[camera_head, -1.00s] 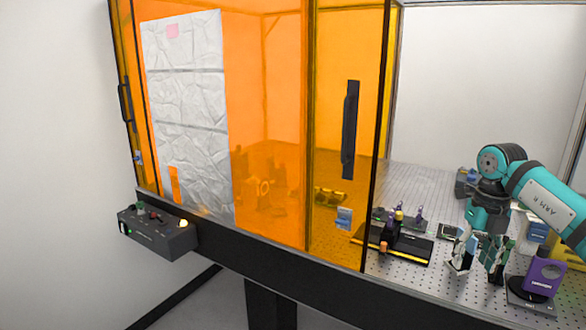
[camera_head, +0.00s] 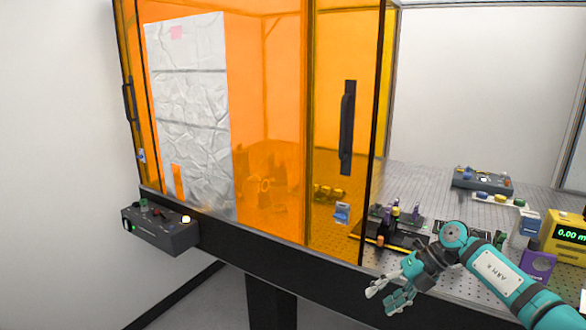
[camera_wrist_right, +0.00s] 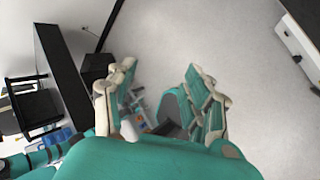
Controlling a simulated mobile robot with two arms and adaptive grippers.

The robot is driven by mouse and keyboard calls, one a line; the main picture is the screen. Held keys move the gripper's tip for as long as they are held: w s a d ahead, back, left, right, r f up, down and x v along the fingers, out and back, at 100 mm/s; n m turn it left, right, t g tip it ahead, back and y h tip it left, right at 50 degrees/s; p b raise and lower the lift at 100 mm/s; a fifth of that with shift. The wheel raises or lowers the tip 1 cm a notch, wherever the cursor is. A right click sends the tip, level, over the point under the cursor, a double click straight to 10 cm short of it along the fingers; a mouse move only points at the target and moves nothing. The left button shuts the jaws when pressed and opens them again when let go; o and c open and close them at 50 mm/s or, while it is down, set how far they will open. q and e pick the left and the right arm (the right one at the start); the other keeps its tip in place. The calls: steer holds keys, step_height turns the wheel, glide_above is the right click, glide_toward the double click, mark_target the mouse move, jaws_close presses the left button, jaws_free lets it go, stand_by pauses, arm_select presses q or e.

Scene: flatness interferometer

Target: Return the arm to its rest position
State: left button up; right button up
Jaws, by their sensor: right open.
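My right arm (camera_head: 500,275) comes in from the lower right in the head view. Its teal and white right gripper (camera_head: 384,296) hangs in front of the table's front edge and points to the left. In the right wrist view the two fingers of the right gripper (camera_wrist_right: 163,95) stand wide apart, with nothing held between them. Mostly plain grey floor shows beyond them. My left gripper is not in either view.
An orange-panelled enclosure (camera_head: 270,110) with a black handle (camera_head: 347,128) covers the table's left part. On the perforated table (camera_head: 440,176) stand a black base with small optics (camera_head: 385,235), a purple mount (camera_head: 538,266), a yellow display unit (camera_head: 566,236) and a grey control box (camera_head: 482,180).

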steer(key=a+f+m+t+y, duration=0.3)
steer(key=a+f+m, duration=0.15)
steer(key=f, duration=0.35)
steer(key=a+f+m+t+y, duration=0.25)
steer(key=a+f+m, duration=0.2)
steer(key=f, duration=0.25)
steer(key=s+d+f+m+t+h, duration=0.2)
steer(key=s+f+m+h, duration=0.1)
steer(key=f+m, duration=0.3)
steer(key=s+d+f+m+t+h, duration=0.1)
steer(key=s+d+f+m+h, duration=0.2)
steer(key=f, duration=0.5)
steer(key=s+d+f+m+t+h, duration=0.2)
steer(key=s+f+m, duration=0.25)
steer(key=f, duration=0.35)
steer(key=s+d+f+m+g+h, duration=0.25)
steer(key=s+f, duration=0.35)
steer(key=s, duration=0.5)
steer(key=s+d+f+m+g+h, duration=0.1)
steer(key=s+f+m+g, duration=0.15)
steer(key=s+f, duration=0.55)
steer(key=s+d+f+m+g+h, duration=0.1)
steer(key=s+f+m+g+h, duration=0.3)
steer(key=s, duration=0.9)
steer(key=s+f+m+g+y, duration=0.1)
steer(key=s+f+y, duration=0.1)
steer(key=s, duration=1.1)
steer(key=shift+s+a+f, duration=0.15)
steer(key=shift+s+f, duration=0.1)
steer(key=shift+f, duration=0.15)
